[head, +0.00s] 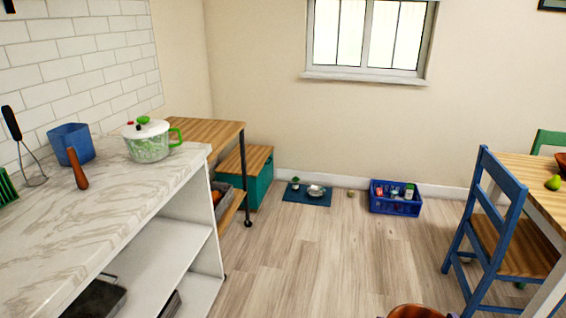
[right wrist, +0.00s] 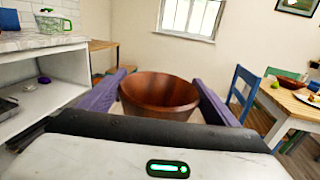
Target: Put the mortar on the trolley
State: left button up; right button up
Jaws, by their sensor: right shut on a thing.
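The mortar looks to be the reddish-brown wooden bowl (right wrist: 160,95) in the right wrist view. It sits upright between the purple fingers of my right gripper (right wrist: 162,92), which is shut on it. Only the mortar's rim (head: 415,311) shows at the bottom edge of the head view. The trolley (head: 204,129) has a wooden top, dark legs and a castor, and stands beyond the end of the counter. Part of it also shows in the right wrist view (right wrist: 101,45), left of the mortar. The trolley top's visible part looks bare. My left gripper is not in view.
The marble counter (head: 120,205) at left carries a pot (head: 149,145), a blue container (head: 71,145), a brown pestle-like piece (head: 76,168) and a whisk (head: 30,160). A blue chair (head: 492,235) and table stand at right. A blue crate (head: 396,205) lies by the wall. The middle floor is clear.

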aim_at(197, 136)
jog(key=z, duration=0.4)
jog(key=i, duration=1.95)
jog(key=u, duration=0.5)
jog(key=i, duration=1.35)
jog(key=u, duration=1.7)
jog(key=i, duration=0.6)
jog(key=u, duration=0.5)
